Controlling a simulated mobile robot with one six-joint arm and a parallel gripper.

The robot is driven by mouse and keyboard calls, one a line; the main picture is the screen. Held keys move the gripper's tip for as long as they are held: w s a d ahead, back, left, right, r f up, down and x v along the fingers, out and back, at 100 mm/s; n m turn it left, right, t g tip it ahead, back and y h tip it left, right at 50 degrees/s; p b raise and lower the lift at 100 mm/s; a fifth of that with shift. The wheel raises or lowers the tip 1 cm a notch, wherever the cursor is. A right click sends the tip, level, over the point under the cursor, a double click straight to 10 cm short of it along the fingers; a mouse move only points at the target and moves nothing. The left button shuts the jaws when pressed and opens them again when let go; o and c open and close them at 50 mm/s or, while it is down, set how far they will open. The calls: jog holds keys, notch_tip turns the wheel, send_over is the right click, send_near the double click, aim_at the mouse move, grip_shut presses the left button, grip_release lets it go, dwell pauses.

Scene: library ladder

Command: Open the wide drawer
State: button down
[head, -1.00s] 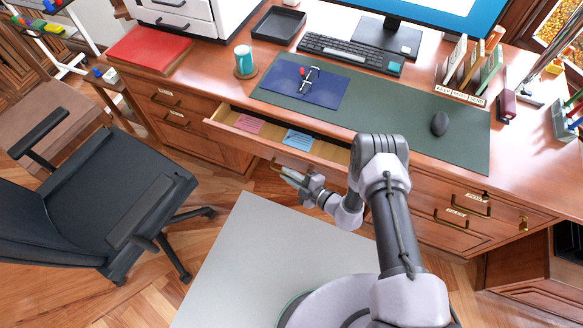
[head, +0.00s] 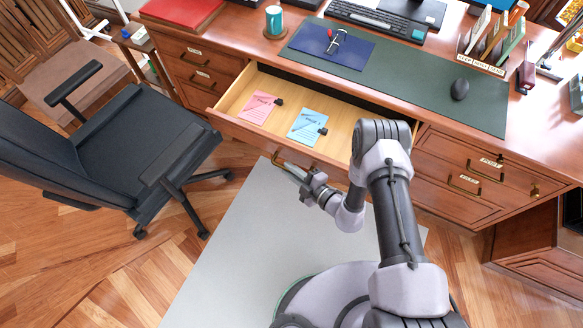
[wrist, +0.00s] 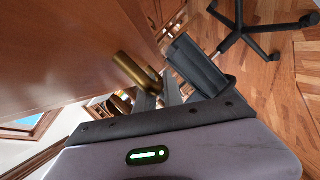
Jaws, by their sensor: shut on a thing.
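The wide drawer (head: 243,134) under the middle of the desk is pulled well out in the head view. A pink paper (head: 259,107) and a blue paper (head: 306,127), each with a dark clip on it, lie inside. My gripper (head: 283,167) is at the drawer's front, shut on its brass handle (head: 277,158). In the wrist view the brass handle (wrist: 136,75) runs between the dark fingers of my gripper (wrist: 160,85), against the wooden drawer front (wrist: 75,55).
A black office chair (head: 135,150) stands close on the left of the drawer. A grey mat (head: 230,235) covers the floor in front. The desktop holds a green desk pad (head: 420,85), a blue folder (head: 345,48), a teal mug (head: 274,20) and a mouse (head: 460,89).

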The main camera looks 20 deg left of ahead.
jog(key=shift+s, duration=0.1)
jog(key=c, duration=1.5)
grip_release()
jog(key=p+v, duration=0.4)
jog(key=v, duration=1.3)
jog(key=shift+s+d, duration=0.15)
